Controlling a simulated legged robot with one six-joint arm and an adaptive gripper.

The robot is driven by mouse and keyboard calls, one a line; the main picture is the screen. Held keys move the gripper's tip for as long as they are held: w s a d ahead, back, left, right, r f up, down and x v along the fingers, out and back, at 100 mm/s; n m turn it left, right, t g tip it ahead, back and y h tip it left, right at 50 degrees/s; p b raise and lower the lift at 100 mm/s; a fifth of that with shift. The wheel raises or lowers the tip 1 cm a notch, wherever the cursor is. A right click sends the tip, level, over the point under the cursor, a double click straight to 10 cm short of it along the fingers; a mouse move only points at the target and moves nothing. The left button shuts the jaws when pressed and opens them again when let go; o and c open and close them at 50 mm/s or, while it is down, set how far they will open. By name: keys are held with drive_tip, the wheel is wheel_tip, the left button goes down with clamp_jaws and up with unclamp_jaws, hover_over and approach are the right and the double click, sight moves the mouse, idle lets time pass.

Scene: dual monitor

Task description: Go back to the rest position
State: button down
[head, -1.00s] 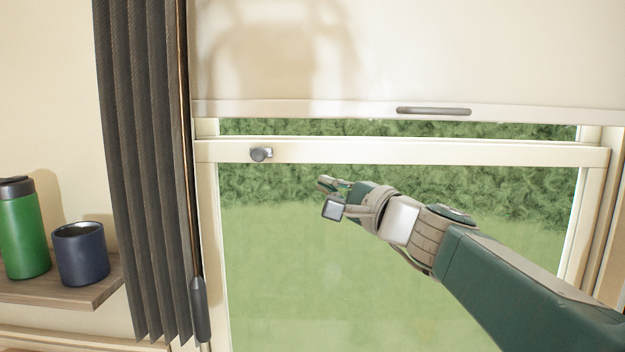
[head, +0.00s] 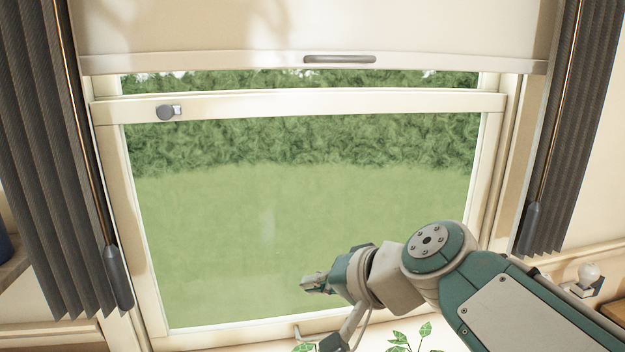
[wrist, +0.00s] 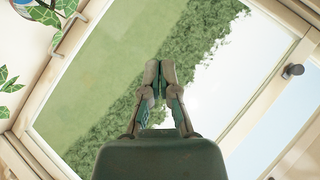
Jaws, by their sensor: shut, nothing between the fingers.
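My gripper (head: 312,284) is in front of the lower part of the window glass in the head view, pointing left, with my arm reaching in from the lower right. In the wrist view my gripper (wrist: 159,72) shows its two fingertips together, with nothing between them. It appears apart from the window frame and the plants.
The window (head: 300,103) has a knob (head: 166,113) on its rail and a blind (head: 200,62) above. Dark curtains hang at the left (head: 50,150) and right (head: 570,120). Leafy plants (head: 408,338) stand below my arm. A small bulb-like object (head: 588,272) is at right.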

drive_tip(key=s+d+f+n+g+h, duration=0.1)
drive_tip(key=s+d+f+n+h, duration=0.1)
drive_tip(key=s+d+f+h, duration=0.6)
drive_tip(key=s+d+f, duration=0.4)
drive_tip(key=d+f, duration=0.2)
drive_tip(key=d, duration=0.1)
drive_tip(key=shift+n+g+h, duration=0.4)
